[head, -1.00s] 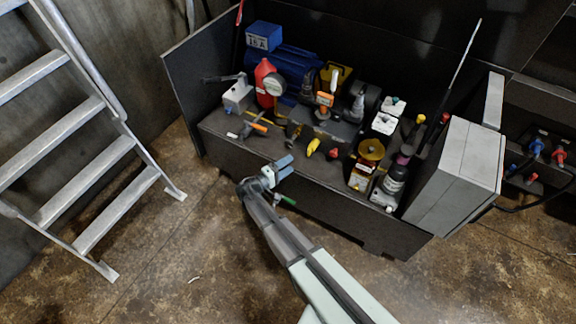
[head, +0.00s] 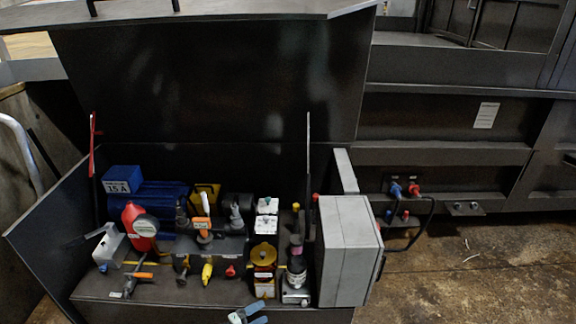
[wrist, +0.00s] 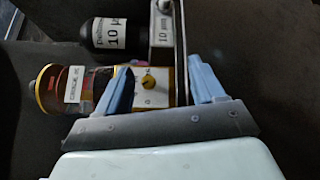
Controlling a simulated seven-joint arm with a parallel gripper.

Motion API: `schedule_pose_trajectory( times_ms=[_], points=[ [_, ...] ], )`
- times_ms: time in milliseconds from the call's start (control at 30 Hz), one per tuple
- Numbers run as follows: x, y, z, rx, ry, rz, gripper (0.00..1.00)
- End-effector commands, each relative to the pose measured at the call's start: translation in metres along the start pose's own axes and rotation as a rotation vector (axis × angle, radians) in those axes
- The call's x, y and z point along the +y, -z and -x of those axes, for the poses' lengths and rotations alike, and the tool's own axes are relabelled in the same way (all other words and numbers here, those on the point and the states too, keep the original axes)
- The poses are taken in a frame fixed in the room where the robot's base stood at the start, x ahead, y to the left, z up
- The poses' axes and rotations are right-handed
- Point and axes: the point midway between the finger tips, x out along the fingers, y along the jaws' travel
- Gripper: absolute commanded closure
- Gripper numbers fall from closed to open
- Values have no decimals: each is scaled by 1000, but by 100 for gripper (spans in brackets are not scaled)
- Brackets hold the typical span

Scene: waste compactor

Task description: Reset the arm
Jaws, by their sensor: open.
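My gripper (head: 249,314) shows at the bottom edge of the head view, in front of the tool bench. In the wrist view its two blue fingers (wrist: 160,90) stand wide apart with nothing held between them. I cannot judge the exact gap between the fingertips and these items. Most of my arm is outside the head view.
The open black bench (head: 190,312) holds several items, among them a red can (head: 140,226), a blue box (head: 122,180) and an amber jar (head: 263,256). A grey cabinet (head: 347,250) stands at its right end. Bare floor (head: 470,270) lies to the right.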

Motion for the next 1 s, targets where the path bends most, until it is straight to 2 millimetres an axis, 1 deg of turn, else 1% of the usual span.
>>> schedule_pose_trajectory(
  times_ms=[33,67,100,167,200,267,300,367,400,467,500,567,600,733,800,867,900,1000],
  points=[
    [-10,-22,-22,-38,58,25,32],
    [-17,-33,-33,-59,95,40,32],
    [-27,-47,-46,-89,146,57,32],
    [-42,-69,-64,-129,223,82,32],
    [-52,-84,-75,-157,273,95,32],
    [-66,-107,-88,-196,352,113,32],
    [-75,-122,-96,-222,403,123,32],
    [-88,-145,-106,-259,483,135,32],
    [-97,-161,-111,-285,536,140,32],
    [-109,-183,-117,-320,617,145,32],
    [-117,-199,-119,-344,669,147,32],
    [-128,-221,-122,-378,750,146,32],
    [-135,-235,-122,-401,803,142,32],
    [-155,-280,-117,-470,978,118,32],
    [-163,-301,-112,-504,1070,97,32],
    [-170,-319,-105,-532,1149,75,32],
    [-173,-330,-100,-552,1201,58,32],
    [-180,-355,-86,-596,1329,4,32]
  ],
)
